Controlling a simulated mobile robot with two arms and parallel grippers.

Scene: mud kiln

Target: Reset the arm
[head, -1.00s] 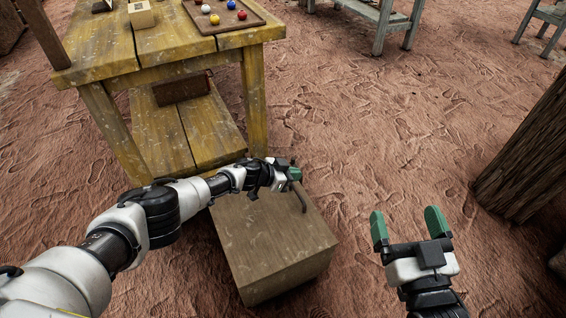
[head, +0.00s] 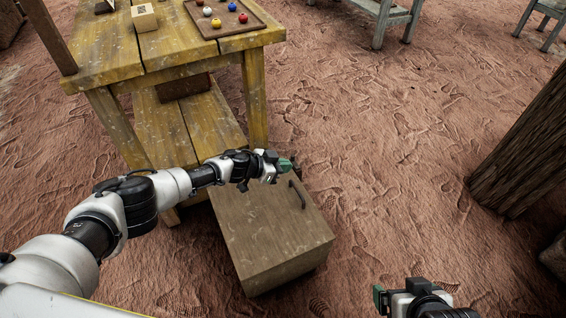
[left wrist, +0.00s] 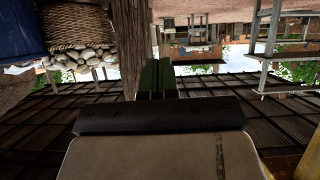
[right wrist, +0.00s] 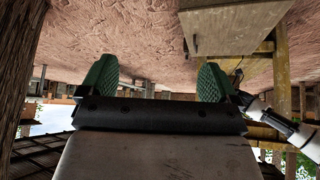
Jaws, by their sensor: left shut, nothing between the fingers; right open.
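My left arm reaches in from the left in the head view. My right gripper (head: 398,296) is at the bottom edge of the head view, partly cut off, over bare ground. In the right wrist view its green fingers (right wrist: 156,85) are wide apart and empty.
A yellow wooden table (head: 160,50) with a lower shelf stands at upper left, bearing a tray (head: 222,27) of several coloured balls and a small box (head: 143,17). A dark wooden post (head: 525,150) stands at right. Open reddish ground (head: 380,140) lies between.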

